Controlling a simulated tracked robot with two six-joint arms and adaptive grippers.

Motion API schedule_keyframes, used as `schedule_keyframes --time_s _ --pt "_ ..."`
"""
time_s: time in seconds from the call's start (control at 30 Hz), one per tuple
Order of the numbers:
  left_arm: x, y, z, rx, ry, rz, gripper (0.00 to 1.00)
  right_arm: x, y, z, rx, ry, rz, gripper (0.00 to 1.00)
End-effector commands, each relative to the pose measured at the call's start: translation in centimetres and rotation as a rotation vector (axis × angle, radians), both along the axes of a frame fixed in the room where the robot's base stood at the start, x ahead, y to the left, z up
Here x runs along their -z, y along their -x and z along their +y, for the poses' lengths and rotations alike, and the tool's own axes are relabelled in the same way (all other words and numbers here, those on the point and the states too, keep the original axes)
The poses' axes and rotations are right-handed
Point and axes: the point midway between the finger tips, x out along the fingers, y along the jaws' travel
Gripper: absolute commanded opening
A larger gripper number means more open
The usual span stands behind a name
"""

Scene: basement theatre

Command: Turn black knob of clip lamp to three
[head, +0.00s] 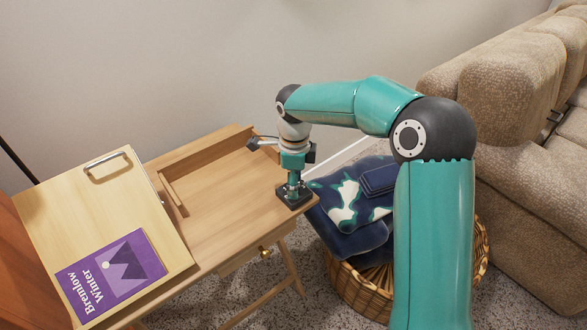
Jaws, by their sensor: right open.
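My right arm comes in from the right and bends down over the right corner of the wooden desk. My right gripper (294,185) points down there and is open; its fingers are small and hard to make out. A small dark square base (296,199) sits on the desk corner right under the gripper. A dark grey piece (262,143) shows left of my wrist; these look like parts of the clip lamp, partly hidden by my arm. The black knob and its setting cannot be made out. My left gripper is out of view.
The desk (215,185) has a raised slanted board (150,205) bearing a purple book (110,275). A wicker basket (365,295) with dark blue cloths (355,238) stands right of the desk, near a beige sofa (515,110). The desk's middle is bare.

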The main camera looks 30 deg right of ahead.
Motion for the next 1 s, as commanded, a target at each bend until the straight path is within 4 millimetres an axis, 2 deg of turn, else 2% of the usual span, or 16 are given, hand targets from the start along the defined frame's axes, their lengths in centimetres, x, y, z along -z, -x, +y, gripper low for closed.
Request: schedule_keyframes --time_s 0.17,0.4,0.6,0.77,1.0 --pt "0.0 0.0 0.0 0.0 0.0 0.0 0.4 -2.4 -0.1 0.0 0.001 0.001 -0.007 0.53" --pt "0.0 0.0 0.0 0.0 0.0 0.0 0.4 -7.2 -0.2 0.0 0.001 0.0 -0.007 0.53" --pt "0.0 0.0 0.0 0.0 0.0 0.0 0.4 -10.3 -0.2 0.0 0.0 0.0 -0.006 0.53" --pt "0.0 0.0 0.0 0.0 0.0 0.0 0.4 -11.4 -0.1 0.0 0.001 0.0 -0.003 0.53" --pt "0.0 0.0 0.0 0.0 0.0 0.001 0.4 -11.6 0.0 0.0 0.001 -0.001 -0.002 0.53"
